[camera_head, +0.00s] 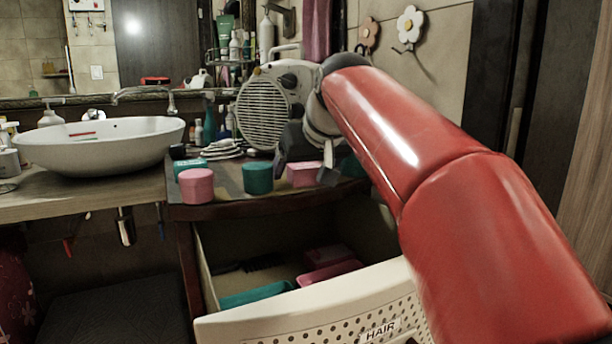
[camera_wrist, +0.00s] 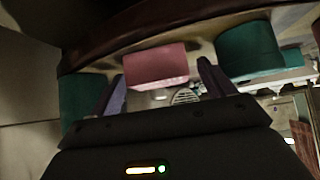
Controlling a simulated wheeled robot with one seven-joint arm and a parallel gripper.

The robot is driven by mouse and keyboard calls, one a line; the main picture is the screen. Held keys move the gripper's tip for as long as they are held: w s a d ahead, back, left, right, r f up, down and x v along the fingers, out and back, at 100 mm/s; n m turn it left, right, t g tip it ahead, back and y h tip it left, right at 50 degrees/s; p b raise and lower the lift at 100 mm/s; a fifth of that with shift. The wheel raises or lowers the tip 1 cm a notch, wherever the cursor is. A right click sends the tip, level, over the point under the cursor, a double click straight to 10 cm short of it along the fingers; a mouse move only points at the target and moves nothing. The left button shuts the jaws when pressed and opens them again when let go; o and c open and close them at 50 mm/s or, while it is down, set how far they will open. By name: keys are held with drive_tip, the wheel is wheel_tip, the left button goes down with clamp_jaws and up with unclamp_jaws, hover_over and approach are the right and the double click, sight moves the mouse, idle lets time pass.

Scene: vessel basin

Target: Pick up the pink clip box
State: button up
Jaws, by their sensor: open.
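The pink clip box (camera_head: 303,174) sits on the dark wooden counter top near its front edge. It also shows in the wrist view (camera_wrist: 157,65), ahead of my gripper and between the lines of its two fingers. My gripper (camera_head: 304,164) is open around or just above the box, with one finger on each side in the head view. In the wrist view my gripper (camera_wrist: 160,76) has dark fingers spread apart with nothing clamped. I cannot tell whether either finger touches the box. The fingers and wrist hide part of the box in the head view.
A teal round container (camera_head: 257,178) stands close left of the box, and a pink round jar (camera_head: 196,187) farther left. Another teal item (camera_head: 353,166) is at the right. A fan heater (camera_head: 265,112) stands behind. An open drawer (camera_head: 300,300) juts out below.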

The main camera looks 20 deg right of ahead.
drive_tip(key=shift+w, duration=0.1)
drive_tip(key=c, duration=1.1)
drive_tip(key=shift+r, duration=0.1)
